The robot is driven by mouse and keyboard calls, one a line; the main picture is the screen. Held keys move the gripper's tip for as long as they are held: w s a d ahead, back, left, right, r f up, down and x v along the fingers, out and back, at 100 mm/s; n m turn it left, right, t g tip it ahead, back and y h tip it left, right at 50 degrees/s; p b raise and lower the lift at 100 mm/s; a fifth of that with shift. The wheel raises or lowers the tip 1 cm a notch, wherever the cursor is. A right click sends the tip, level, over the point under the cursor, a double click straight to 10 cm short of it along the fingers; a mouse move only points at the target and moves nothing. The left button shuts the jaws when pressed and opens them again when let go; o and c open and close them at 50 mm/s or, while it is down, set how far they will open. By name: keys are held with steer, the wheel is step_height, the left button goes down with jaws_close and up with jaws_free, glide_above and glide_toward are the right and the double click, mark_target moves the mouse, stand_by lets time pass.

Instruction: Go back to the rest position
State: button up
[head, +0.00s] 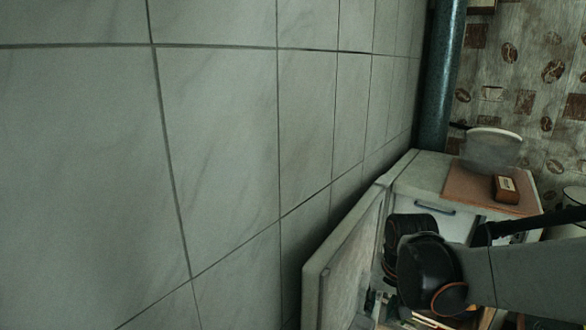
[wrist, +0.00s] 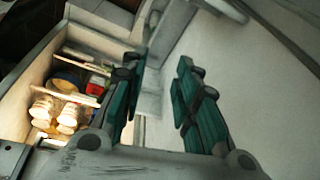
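My gripper (wrist: 160,72) shows in the wrist view with its two teal fingers apart and nothing visible between them. An open drawer or cabinet compartment (wrist: 28,82) with items inside lies to the left of the fingers. In the head view my dark arm joints cover part of the white cabinet (head: 420,172) at the lower right. The fingers cannot be made out there.
The cabinet top carries a brown board (head: 463,184) with a small box (head: 505,188) on it, and a pale container (head: 491,148) beside it. A pale open door or panel (head: 340,265) sticks out beside my arm. The tiled surface (head: 220,130) at left is clear.

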steer(key=s+r+n+t, duration=0.2)
steer(key=s+r, duration=0.2)
steer(key=s, duration=0.4)
steer(key=s+r+n+t, duration=0.1)
steer(key=s+r, duration=0.3)
steer(key=s, duration=0.4)
steer(key=shift+n+t, duration=0.4)
steer(key=shift+t, duration=0.2)
